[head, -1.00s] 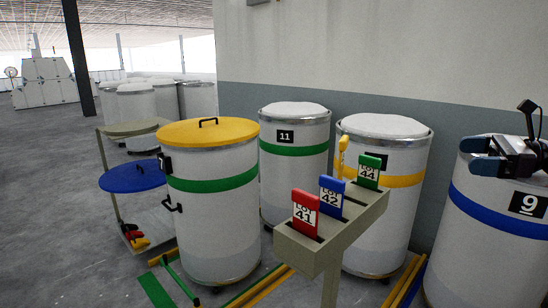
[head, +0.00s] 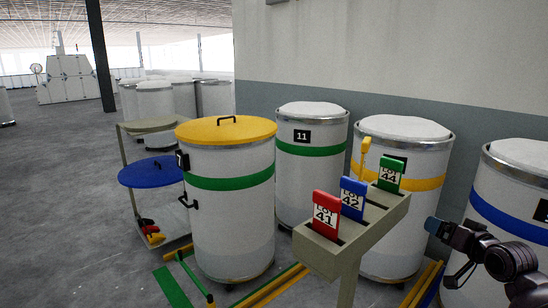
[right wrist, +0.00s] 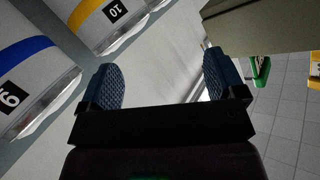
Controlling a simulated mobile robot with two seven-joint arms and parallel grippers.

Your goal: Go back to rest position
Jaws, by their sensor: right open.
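My right gripper (head: 436,228) is at the lower right of the head view, in front of the blue-banded can (head: 500,205) and to the right of the tag stand (head: 345,240). In the right wrist view its two blue fingers (right wrist: 166,85) are spread apart with nothing between them. The stand holds a red tag "LOT 41" (head: 326,214), a blue tag "LOT 42" (head: 353,199) and a green tag "LOT 44" (head: 390,174). A yellow piece (head: 365,152) shows behind the tags. My left gripper is not in view.
A green-banded can with a yellow lid (head: 226,132) stands left of the stand. Can 11 (head: 309,165) and a yellow-banded can (head: 402,160) stand behind. A cart with a blue lid (head: 150,172) is at left. Green and yellow rails lie on the floor. Open floor lies left.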

